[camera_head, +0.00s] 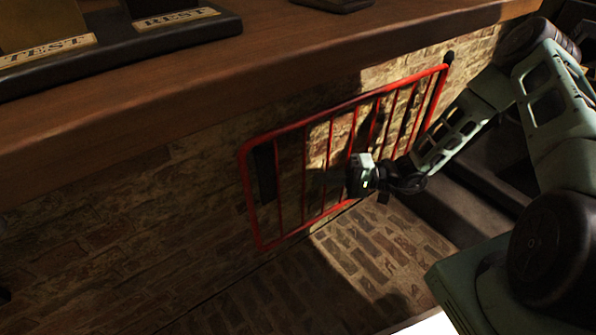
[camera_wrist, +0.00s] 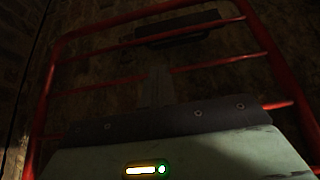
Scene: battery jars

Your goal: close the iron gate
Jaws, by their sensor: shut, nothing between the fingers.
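The red barred gate (camera_head: 250,200) stands along the brick wall below the wooden counter in the head view. A dark plate (camera_head: 265,173) sits at its left end, and a dark post knob (camera_head: 449,57) tops its right end. My gripper (camera_head: 350,181) is shut and empty, in front of the gate's middle bars. I cannot tell whether it touches them. In the wrist view the red gate frame (camera_wrist: 110,23) and bars spread ahead of my gripper (camera_wrist: 155,90). A dark plate (camera_wrist: 178,28) shows near the top. The fingers are dim there.
The wooden counter (camera_head: 190,95) overhangs the gate. Signed stands (camera_head: 60,48) rest on it at upper left. The brick wall (camera_head: 130,215) lies behind and left of the gate. Sunlit brick floor (camera_head: 365,255) is clear in front. A dark step or ledge (camera_head: 465,215) lies at right.

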